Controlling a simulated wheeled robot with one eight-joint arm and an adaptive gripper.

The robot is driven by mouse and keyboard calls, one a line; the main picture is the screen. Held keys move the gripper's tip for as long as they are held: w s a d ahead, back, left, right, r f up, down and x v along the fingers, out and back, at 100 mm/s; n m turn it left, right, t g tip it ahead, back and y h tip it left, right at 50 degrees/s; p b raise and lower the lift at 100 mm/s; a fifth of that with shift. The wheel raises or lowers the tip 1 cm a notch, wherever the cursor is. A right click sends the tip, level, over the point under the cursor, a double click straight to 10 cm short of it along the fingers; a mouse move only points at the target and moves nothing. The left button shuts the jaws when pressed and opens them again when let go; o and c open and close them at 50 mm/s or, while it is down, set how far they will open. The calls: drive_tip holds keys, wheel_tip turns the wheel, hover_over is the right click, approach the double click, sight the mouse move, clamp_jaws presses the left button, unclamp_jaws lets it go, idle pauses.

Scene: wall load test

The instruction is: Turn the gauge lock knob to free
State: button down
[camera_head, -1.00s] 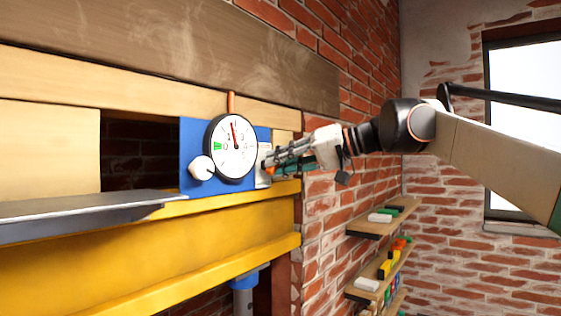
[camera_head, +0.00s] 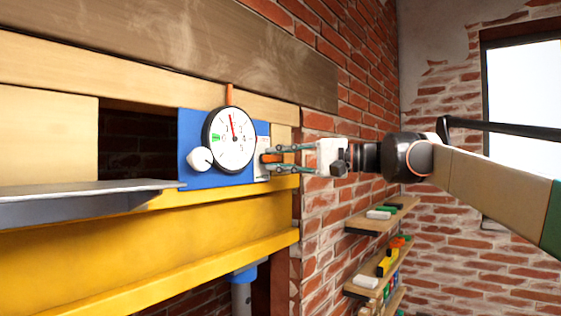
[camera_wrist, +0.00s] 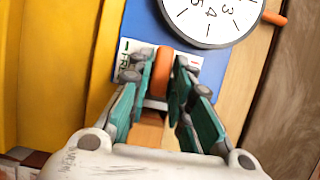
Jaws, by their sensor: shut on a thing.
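The gauge (camera_head: 230,140) has a white dial with a red needle near the top and sits on a blue plate (camera_head: 200,178). The lock knob, an orange bar (camera_wrist: 162,72), sits on a small white label plate (camera_wrist: 130,47) at the right of the blue plate. "FR" lettering shows on the label in the wrist view; the rest is hidden. The knob also shows in the head view (camera_head: 270,158). My gripper (camera_wrist: 162,80) is shut on the orange knob, with a green-padded finger on each side. The gauge also shows at the top of the wrist view (camera_wrist: 212,14).
A white round knob (camera_head: 200,160) is at the gauge's lower left. A yellow beam (camera_head: 150,260) runs below the plate, and a grey ledge (camera_head: 80,205) juts out at left. Wall shelves (camera_head: 378,224) with small items stand below my arm.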

idle(0.3)
drive_tip(key=c, duration=1.6)
unclamp_jaws()
drive_tip(key=shift+o, duration=0.2)
drive_tip(key=v, duration=1.2)
drive_tip(key=shift+f, duration=0.1)
